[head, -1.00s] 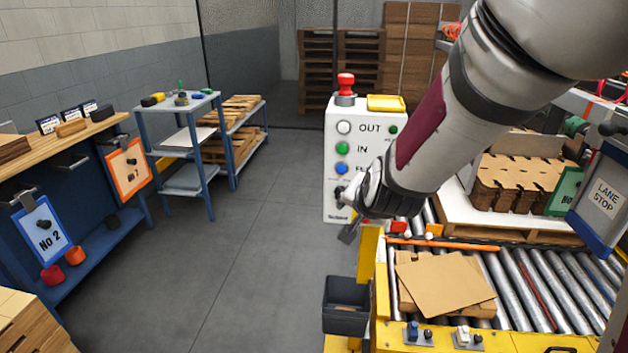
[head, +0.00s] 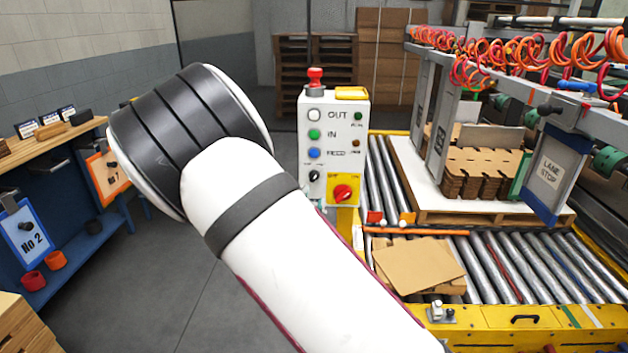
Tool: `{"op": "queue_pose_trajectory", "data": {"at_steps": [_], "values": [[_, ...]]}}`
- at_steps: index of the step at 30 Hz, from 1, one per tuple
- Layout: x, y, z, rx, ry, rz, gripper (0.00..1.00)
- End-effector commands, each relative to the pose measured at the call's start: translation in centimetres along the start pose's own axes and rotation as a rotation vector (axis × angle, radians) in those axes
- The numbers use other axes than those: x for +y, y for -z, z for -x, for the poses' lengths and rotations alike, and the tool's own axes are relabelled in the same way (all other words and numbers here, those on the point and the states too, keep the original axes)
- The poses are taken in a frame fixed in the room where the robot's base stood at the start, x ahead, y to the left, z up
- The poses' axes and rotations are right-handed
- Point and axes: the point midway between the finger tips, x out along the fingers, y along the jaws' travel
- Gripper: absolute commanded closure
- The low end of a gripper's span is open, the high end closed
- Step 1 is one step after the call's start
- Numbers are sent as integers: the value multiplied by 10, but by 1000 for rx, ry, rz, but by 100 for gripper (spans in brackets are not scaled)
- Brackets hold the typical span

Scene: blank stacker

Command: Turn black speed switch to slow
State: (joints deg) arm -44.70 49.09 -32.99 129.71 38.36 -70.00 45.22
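The black speed switch (head: 314,176) is a small dark knob low on the left of the white control box (head: 332,109). Its printed labels are too small to read, so I cannot tell its setting. My arm crosses the middle of the head view, with its thick bend in front of the left side. My gripper is not visible, and I cannot tell whether it touches anything.
Above the switch are white, green and blue buttons, with a red knob (head: 342,193) on a yellow plate beside it. A red mushroom button (head: 315,76) tops the box. A roller conveyor (head: 500,262) carries cardboard sheets (head: 418,266). Shelving stands left.

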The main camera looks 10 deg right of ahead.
Motion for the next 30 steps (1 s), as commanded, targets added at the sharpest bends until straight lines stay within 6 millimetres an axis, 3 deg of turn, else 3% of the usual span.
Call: {"op": "queue_pose_trajectory", "data": {"at_steps": [15,21,30], "values": [[1,0,-97,0,-1,2,67],[1,-1,-117,-2,-1,2,67],[0,0,-123,-2,-1,1,67]]}}
